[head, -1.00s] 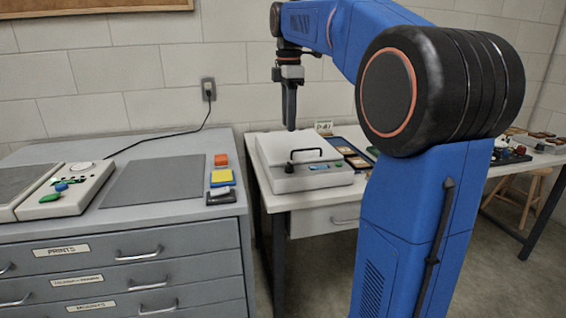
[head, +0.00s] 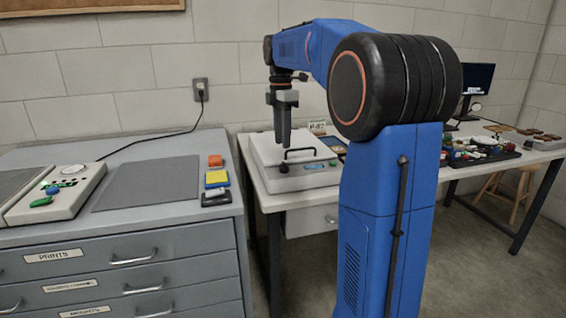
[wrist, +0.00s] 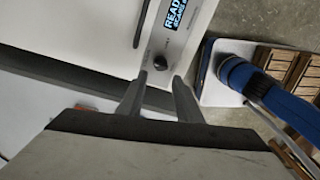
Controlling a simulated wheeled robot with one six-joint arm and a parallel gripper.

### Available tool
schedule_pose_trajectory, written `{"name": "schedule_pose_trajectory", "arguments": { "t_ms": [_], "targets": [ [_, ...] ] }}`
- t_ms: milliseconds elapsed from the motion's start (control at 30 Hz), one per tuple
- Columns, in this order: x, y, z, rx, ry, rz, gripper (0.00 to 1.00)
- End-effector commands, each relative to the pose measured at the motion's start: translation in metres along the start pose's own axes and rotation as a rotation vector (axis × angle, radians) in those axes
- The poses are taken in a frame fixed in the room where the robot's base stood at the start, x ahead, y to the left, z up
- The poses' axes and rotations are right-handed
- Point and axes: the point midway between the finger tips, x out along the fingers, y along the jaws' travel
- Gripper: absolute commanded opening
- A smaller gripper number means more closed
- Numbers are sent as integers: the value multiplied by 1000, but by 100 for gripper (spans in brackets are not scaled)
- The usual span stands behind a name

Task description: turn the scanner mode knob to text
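The scanner (head: 277,180) is a pale box with a black bar handle (head: 299,153) on its lid; it stands on the white table. In the wrist view, its front panel (wrist: 196,52) shows a lit display (wrist: 176,14) whose top line begins "READ", and a small dark round knob (wrist: 160,62). The knob's setting is too small to read. My gripper (head: 282,143) points down over the scanner in the head view. In the wrist view my gripper (wrist: 160,77) has its two fingers apart with nothing between them, the knob appearing just beyond the gap. I cannot tell their height above it.
A grey drawer cabinet (head: 130,262) stands left, with a control panel (head: 62,190), a dark mat (head: 150,184) and coloured blocks on top. The table holds a monitor (head: 477,80) and several small items at right. A stool (head: 505,195) stands beneath.

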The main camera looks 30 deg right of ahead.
Motion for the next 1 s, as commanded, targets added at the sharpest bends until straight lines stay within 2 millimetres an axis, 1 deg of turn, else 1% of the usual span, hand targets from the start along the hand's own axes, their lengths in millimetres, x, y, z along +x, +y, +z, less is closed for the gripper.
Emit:
{"name": "schedule_pose_trajectory", "arguments": {
  "t_ms": [33,100,300,500,700,933,967,1000],
  "targets": [
    [9,-1,0,0,1,-3,32],
    [22,-1,0,0,1,-3,32],
    [55,0,0,0,0,-2,32],
    [77,0,0,1,0,-1,32],
    [85,0,0,1,0,0,32],
    [86,0,0,0,0,0,32],
    [86,0,0,0,0,0,27],
    [86,0,0,0,0,0,18]
  ]
}}
